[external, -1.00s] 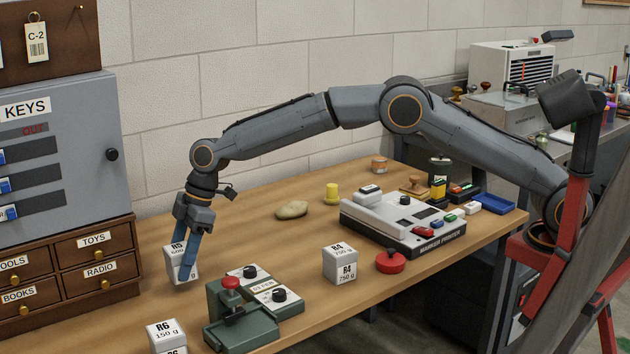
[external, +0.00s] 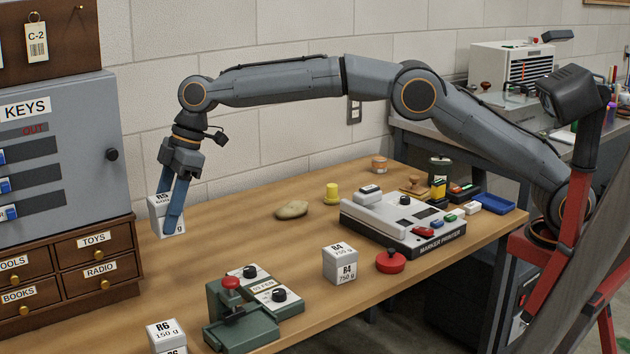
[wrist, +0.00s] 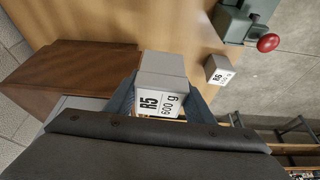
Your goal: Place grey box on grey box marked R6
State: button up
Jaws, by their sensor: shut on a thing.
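My gripper (external: 176,207) is shut on a grey box marked R5, 600 g (external: 159,217), and holds it above the table beside the drawer cabinet. The R5 box also shows between the fingers in the wrist view (wrist: 163,84), label toward the camera. The grey box marked R6, 150 g (external: 167,335) stands at the table's front edge, partly cut off by the bottom of the external view. In the wrist view the R6 box (wrist: 219,69) lies to the right of the held box, apart from it. Nothing is seen on top of R6.
A green press with a red knob (external: 238,322) stands just right of R6. A wooden drawer cabinet (external: 85,285) is at left under the grey key cabinet (external: 70,160). A box marked R4 (external: 340,264) and a marker printer (external: 400,222) stand farther right.

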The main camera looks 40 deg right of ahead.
jog(key=p, duration=0.7)
send_over(156, 334)
jog(key=d, duration=0.2)
jog(key=shift+n, duration=0.4)
jog(key=shift+a+f+p, duration=0.1)
jog(key=shift+f+p, duration=1.3)
jog(key=shift+f, duration=3.55)
jog(key=shift+f, duration=0.1)
jog(key=o, duration=1.6)
jog(key=shift+f, duration=0.1)
jog(key=shift+c, duration=0.2)
